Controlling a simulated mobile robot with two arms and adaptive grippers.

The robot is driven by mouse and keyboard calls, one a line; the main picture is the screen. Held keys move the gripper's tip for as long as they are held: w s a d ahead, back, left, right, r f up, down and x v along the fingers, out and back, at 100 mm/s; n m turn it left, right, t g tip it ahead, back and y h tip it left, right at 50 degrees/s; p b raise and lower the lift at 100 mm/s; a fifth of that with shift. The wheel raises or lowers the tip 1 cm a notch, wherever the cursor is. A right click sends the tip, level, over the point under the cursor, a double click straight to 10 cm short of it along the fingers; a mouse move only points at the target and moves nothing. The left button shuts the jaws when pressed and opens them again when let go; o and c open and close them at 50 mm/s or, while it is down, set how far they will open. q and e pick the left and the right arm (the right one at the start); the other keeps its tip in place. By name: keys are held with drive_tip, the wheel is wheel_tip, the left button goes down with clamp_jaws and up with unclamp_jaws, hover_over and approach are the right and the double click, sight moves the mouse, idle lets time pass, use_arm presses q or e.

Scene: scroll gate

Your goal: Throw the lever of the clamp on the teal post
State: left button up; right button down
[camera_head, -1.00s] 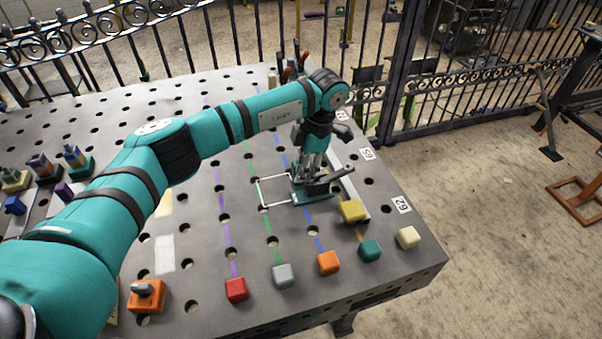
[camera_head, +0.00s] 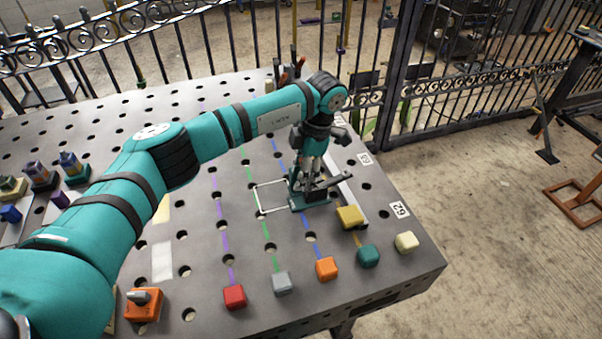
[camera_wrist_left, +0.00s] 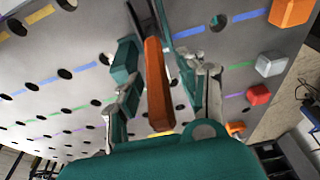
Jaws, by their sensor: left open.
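The clamp's teal base (camera_head: 312,203) stands on the perforated table, beside a white square outline. In the left wrist view, an orange-brown lever bar (camera_wrist_left: 157,85) lies between the two spread fingers of my left gripper (camera_wrist_left: 163,95). A gap shows on both sides of the bar. My right gripper is not in view.
A yellow block (camera_head: 350,216) is close in front of the clamp. Red (camera_head: 235,296), grey, orange, teal and cream blocks line the front edge. An orange block with a grey knob (camera_head: 143,303) sits front left. An iron fence (camera_head: 215,55) runs behind the table.

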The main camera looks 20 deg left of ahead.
use_arm(q)
drive_tip(key=v, duration=1.1)
drive_tip(key=shift+r, duration=0.25)
drive_tip(key=shift+w, duration=0.1)
drive_tip(key=shift+c, duration=0.2)
